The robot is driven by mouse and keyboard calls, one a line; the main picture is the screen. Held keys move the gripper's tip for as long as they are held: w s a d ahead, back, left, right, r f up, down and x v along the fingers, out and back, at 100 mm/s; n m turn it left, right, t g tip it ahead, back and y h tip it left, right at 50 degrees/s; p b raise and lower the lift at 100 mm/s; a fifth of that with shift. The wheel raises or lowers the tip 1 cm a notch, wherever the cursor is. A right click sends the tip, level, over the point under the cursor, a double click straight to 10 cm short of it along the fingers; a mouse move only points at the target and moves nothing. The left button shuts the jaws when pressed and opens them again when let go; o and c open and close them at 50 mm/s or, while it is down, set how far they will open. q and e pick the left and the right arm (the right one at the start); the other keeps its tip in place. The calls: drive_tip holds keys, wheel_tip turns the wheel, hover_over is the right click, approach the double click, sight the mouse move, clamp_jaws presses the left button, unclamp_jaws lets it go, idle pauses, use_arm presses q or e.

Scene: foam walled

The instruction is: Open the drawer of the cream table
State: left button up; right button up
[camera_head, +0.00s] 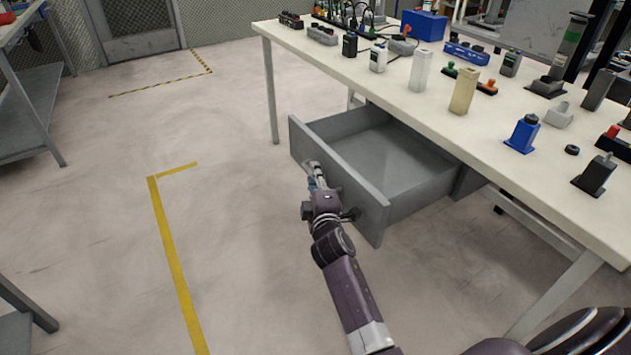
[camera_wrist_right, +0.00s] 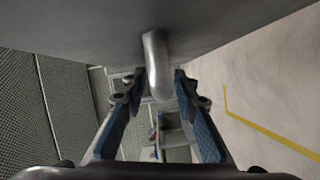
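The cream table (camera_head: 400,74) stands across the right half of the head view. Its grey drawer (camera_head: 340,187) is pulled well out toward the left, and its inside is visible and empty. My right gripper (camera_head: 313,172) is at the outer face of the drawer front. In the right wrist view the curved metal handle (camera_wrist_right: 157,65) lies between the two blue-padded fingers of my right gripper (camera_wrist_right: 160,85). The fingertips are close on both sides of the handle and appear shut on it. In the head view the gripper largely hides the handle. My left gripper is out of view.
Several bottles, blocks and small devices stand on the tabletop, including a blue box (camera_head: 424,25) and a beige block (camera_head: 464,91). Open floor with a yellow line (camera_head: 176,260) lies left of the drawer. A grey shelf unit (camera_head: 30,110) stands at the far left.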

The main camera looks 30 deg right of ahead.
drive_tip(key=f+v, duration=0.1)
drive_tip(key=v, duration=1)
drive_tip(key=shift+s+r, duration=0.45)
drive_tip(key=shift+r, duration=0.05)
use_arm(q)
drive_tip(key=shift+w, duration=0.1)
use_arm(e)
drive_tip(key=shift+a, duration=0.15)
